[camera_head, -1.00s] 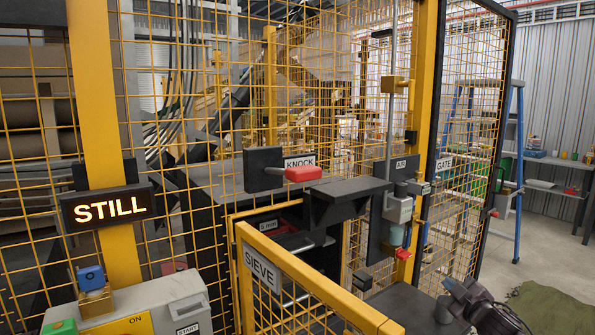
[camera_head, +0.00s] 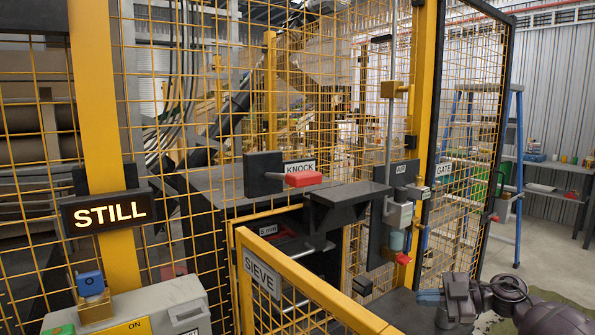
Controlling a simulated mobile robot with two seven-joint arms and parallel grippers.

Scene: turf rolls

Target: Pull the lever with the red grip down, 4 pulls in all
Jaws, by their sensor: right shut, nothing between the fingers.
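The lever's red grip (camera_head: 303,179) sticks out to the right from a black block (camera_head: 263,175) on the yellow mesh fence, just under the KNOCK label (camera_head: 300,167). The lever arm lies about level. My right gripper (camera_head: 430,296) is low at the right, over a dark surface, well below and to the right of the red grip and apart from it. It is shut and empty. My left gripper is not in view.
A black shelf (camera_head: 346,196) juts out just right of the red grip. A yellow SIEVE frame (camera_head: 310,282) stands in front, below the lever. The AIR unit (camera_head: 398,213) hangs on the fence between lever and gripper. A lit STILL sign (camera_head: 108,213) is at left.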

